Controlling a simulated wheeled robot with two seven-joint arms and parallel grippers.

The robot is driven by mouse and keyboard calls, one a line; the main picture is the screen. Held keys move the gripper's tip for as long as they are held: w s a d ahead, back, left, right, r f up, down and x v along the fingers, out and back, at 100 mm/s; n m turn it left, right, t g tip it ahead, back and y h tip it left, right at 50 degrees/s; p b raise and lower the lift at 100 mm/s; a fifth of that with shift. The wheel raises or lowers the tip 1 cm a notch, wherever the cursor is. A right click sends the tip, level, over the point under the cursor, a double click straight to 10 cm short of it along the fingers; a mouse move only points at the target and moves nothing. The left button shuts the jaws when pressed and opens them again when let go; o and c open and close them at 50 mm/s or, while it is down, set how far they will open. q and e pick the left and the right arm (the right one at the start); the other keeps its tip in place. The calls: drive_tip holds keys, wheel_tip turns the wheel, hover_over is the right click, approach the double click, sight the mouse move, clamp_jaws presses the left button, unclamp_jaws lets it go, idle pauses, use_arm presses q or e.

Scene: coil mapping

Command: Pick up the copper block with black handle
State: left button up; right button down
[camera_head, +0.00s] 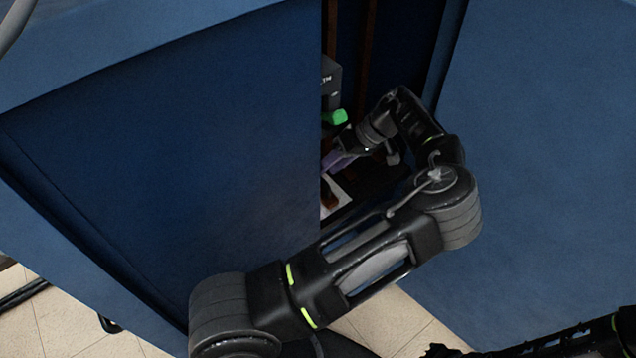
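My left arm reaches from the bottom into the opening between blue panels, and my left gripper (348,152) is small and dark there. I cannot tell whether its fingers are open or shut. A small dark brown object (329,192) lies below it on a white surface, partly cut off by the panel edge; I cannot tell whether it is the copper block with black handle. No black handle can be made out. My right gripper is not in view; only a dark part of my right arm shows at the bottom right.
A large blue panel (180,150) stands on the left and hides much of the interior. Another blue panel (545,170) stands on the right. Inside are a grey box (331,78), a green object (336,117) and a purple object (329,161). Tiled floor (385,322) shows below.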

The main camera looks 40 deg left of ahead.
use_arm(q)
drive_tip(key=shift+p+x, duration=0.35)
drive_tip(key=shift+x, duration=1.2)
clamp_jaws()
drive_tip(key=shift+w, duration=0.1)
idle(0.5)
